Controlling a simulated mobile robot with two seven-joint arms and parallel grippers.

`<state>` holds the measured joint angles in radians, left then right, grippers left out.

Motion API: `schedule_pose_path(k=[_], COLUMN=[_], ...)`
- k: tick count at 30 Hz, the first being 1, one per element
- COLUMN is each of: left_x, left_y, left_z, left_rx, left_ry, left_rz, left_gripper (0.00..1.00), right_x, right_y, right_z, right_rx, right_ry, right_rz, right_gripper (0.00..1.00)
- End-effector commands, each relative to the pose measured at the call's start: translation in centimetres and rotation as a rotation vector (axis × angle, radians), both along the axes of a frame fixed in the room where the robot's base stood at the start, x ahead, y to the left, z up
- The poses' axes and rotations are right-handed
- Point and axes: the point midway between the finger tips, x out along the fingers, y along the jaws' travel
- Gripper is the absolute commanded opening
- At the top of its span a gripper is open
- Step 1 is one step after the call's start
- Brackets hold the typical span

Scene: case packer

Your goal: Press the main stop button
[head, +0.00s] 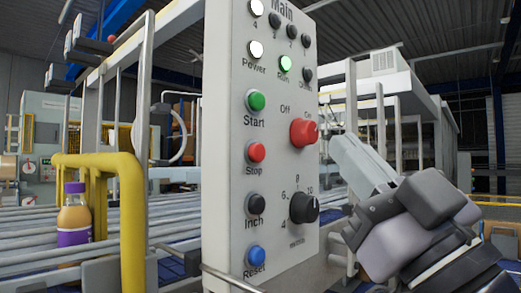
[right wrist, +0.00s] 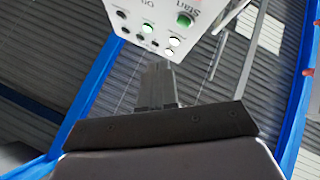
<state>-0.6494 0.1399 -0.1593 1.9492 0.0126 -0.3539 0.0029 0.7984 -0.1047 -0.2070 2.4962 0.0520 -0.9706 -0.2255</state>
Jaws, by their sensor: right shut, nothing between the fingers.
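The main control panel (head: 225,200) stands in the middle of the head view. The red Stop button (head: 256,152) is in its left column, below the green Start button (head: 256,101) and above the black Inch button (head: 255,205). My right gripper (head: 340,145) is to the right of the panel, its fingers pointing up and left, apart from the Stop button. In the right wrist view its fingers (right wrist: 157,80) are shut and empty, below the panel (right wrist: 165,10). I cannot make out the Stop button there. My left gripper is not in view.
A red rotary switch (head: 303,133) and a black dial (head: 304,207) protrude from the panel's right column, near my right gripper. The green Run lamp (head: 285,64) is lit. A yellow post (head: 131,220) and a bottle (head: 74,218) with a purple label stand by rollers at left.

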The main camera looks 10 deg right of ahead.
Motion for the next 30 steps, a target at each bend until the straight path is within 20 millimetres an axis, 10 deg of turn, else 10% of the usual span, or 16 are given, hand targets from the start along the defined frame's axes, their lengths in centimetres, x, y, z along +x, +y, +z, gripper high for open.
schedule_pose_path(k=[8,30], left_x=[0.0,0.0], left_y=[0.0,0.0], left_z=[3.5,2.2], left_rx=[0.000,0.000], left_ry=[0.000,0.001], left_rz=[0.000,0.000], left_gripper=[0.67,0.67], right_x=[2.2,6.7], right_y=[1.7,5.2], right_z=[0.5,0.0], right_rx=[0.000,0.000], right_ry=[0.009,-0.001], right_rz=[0.001,0.000], right_gripper=[0.00,0.00])
